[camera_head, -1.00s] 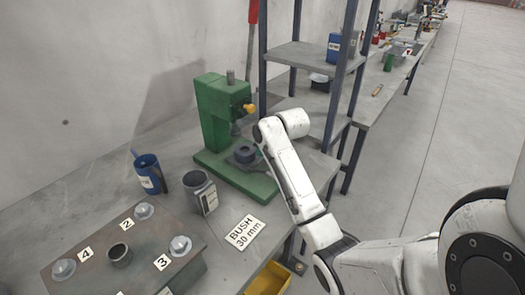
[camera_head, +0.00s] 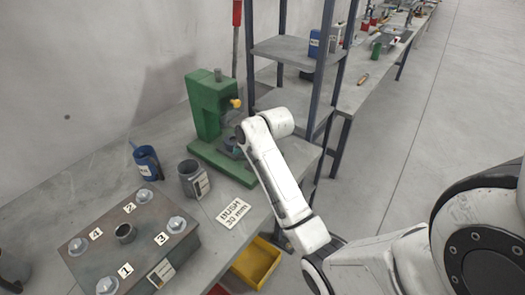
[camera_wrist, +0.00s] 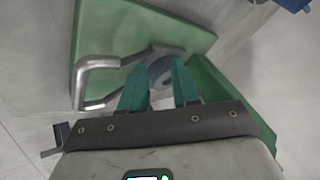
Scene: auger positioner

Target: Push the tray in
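No thing in view is clearly marked as the tray. A yellow open bin (camera_head: 257,262) sits under the bench's front edge in the head view. A green press (camera_head: 207,105) stands on the bench, with a dark round piece (camera_head: 232,145) on its base. The wrist view shows a green plate (camera_wrist: 110,35), a bent grey metal handle (camera_wrist: 98,62) and a grey-blue round piece (camera_wrist: 160,70). My gripper (camera_wrist: 160,68) has its two teal fingers apart over this area, the handle left of them. Whether the fingers touch anything is unclear. My arm hides the gripper in the head view.
A steel block (camera_head: 125,232) with bolts and number labels, a grey cup (camera_head: 192,178), a blue mug (camera_head: 147,162) and a BUSH 30 mm card (camera_head: 233,212) are on the bench. A shelf rack (camera_head: 290,52) stands behind my arm. Open floor (camera_head: 440,110) lies right.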

